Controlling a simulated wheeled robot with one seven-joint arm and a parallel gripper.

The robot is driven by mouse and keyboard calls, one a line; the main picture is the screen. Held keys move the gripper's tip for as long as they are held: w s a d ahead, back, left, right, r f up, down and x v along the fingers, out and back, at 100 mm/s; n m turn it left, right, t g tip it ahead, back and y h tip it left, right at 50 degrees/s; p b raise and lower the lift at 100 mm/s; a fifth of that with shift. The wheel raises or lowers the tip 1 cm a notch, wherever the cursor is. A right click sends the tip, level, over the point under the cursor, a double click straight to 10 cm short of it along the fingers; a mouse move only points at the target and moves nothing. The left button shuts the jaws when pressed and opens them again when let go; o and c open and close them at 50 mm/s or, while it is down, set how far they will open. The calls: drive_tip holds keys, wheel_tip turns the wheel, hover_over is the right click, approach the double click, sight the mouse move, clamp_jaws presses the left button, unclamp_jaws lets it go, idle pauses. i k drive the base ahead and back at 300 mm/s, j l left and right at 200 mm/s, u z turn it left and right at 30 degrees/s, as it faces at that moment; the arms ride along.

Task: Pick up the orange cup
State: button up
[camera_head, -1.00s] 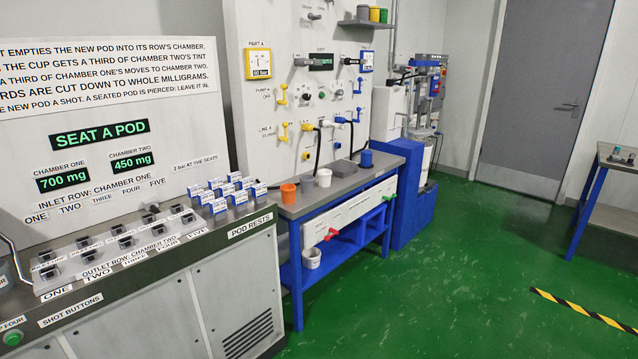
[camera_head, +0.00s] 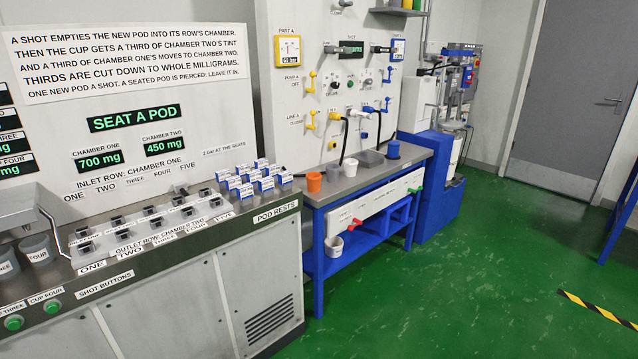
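The orange cup (camera_head: 314,181) stands upright on the grey top of the blue-framed bench (camera_head: 343,186), near its left end. A blue cup (camera_head: 393,149) stands farther right on the same bench. My gripper is not in view, so its state does not show.
The metering counter (camera_head: 150,245) fills the left, with several white-and-blue pods (camera_head: 263,185) at its right end. Green floor (camera_head: 450,270) is open at the right.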

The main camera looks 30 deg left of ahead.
sight(314, 182)
drive_tip(key=i+j, duration=0.35)
drive_tip(key=i, duration=0.15)
drive_tip(key=i+j, duration=0.3)
drive_tip(key=i, duration=0.15)
drive_tip(key=i+j+u, duration=0.1)
drive_tip(key=i+j, duration=0.25)
drive_tip(key=i, duration=0.15)
drive_tip(key=i+j, duration=0.3)
drive_tip(key=i, duration=0.2)
drive_tip(key=i+j+u, duration=0.1)
drive_tip(key=i+j, duration=0.2)
drive_tip(key=i, duration=0.2)
drive_tip(key=i+j, duration=0.25)
drive_tip(key=i, duration=0.25)
